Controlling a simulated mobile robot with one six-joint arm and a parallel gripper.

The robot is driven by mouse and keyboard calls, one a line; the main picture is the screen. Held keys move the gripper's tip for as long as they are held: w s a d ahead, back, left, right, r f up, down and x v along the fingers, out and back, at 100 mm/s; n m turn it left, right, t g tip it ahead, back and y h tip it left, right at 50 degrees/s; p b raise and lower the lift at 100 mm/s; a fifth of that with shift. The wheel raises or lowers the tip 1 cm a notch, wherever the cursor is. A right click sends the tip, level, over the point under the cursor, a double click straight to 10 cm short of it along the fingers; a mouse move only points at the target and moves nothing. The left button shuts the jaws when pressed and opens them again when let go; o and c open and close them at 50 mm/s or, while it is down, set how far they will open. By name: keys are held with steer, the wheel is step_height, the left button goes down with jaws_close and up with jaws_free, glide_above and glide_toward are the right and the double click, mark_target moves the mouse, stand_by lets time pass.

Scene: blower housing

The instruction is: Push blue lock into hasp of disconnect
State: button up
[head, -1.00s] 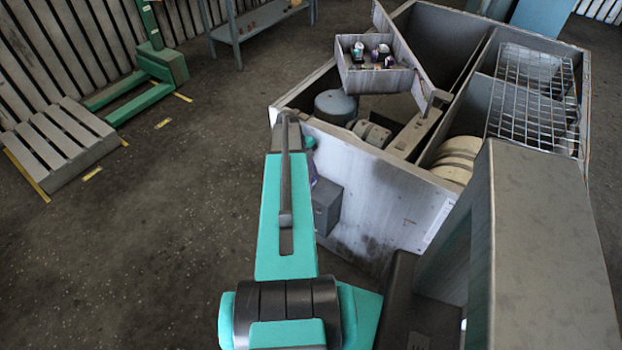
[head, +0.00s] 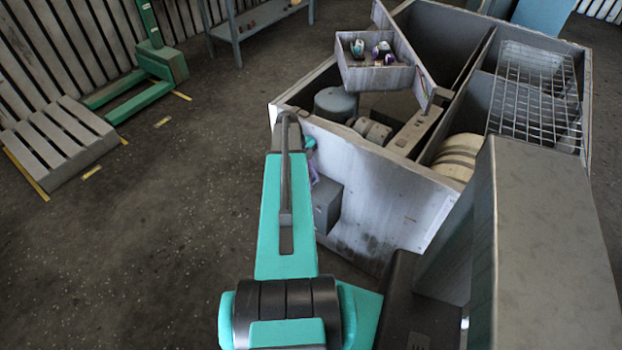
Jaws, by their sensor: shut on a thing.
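A grey box (head: 327,205), which looks like the disconnect, is on the outer face of the pale housing wall, just right of my arm. Its hasp is too small or hidden to make out. A small purple piece (head: 313,170) shows at the arm's right edge, just above the box; I cannot tell whether it is a lock or part of my gripper. A small teal piece (head: 309,142) shows above it. My arm covers the area beside the box, and the jaws are hidden behind it. No blue lock can be clearly identified.
The open-topped blower housing (head: 395,195) holds a grey cylinder (head: 335,104), a motor-like part and a pale drum (head: 460,152). A tray (head: 376,77) with several small coloured items sits on its rim. A wire grille (head: 535,95) is at right.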

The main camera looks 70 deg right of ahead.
steer(key=shift+f, duration=0.4)
steer(key=o, duration=0.9)
steer(key=shift+o, duration=0.2)
steer(key=shift+r, duration=0.15)
steer(key=b+v, duration=0.2)
steer(key=v, duration=1.1)
steer(key=shift+r+b, duration=0.3)
steer(key=shift+b, duration=0.1)
